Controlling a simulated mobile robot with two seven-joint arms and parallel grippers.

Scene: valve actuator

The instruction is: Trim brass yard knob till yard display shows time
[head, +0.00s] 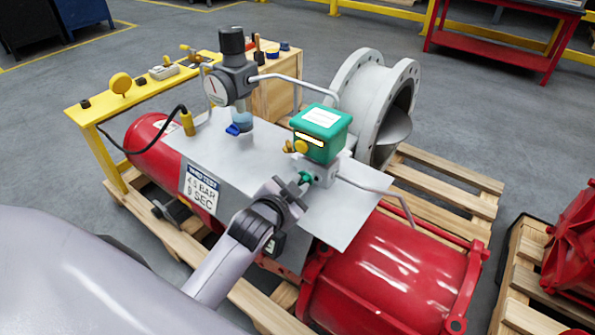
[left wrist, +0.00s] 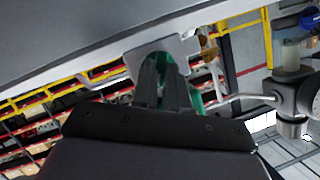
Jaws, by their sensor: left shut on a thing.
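A green box (head: 321,133) with a white label and a small dark display (head: 308,139) stands on a grey block above the plate. The display has yellow characters too small to read. A brass-coloured knob (head: 301,146) is on its front, with another brass part at its left. Below, a small green knob (head: 306,178) sticks out of the block. My left gripper (head: 298,186) is at this green knob, shut on it. In the left wrist view, the left fingers (left wrist: 164,82) point at a green part (left wrist: 152,60), partly hidden by them. My right gripper is not in view.
A round gauge (head: 216,90) with a regulator stands left of the green box. A sign (head: 201,188) reads 4.5 BAR 9 SEC. Thin pipes (head: 378,190) run beside the box. A large grey flanged valve (head: 362,100) stands behind. A yellow bench (head: 92,112) is at the left.

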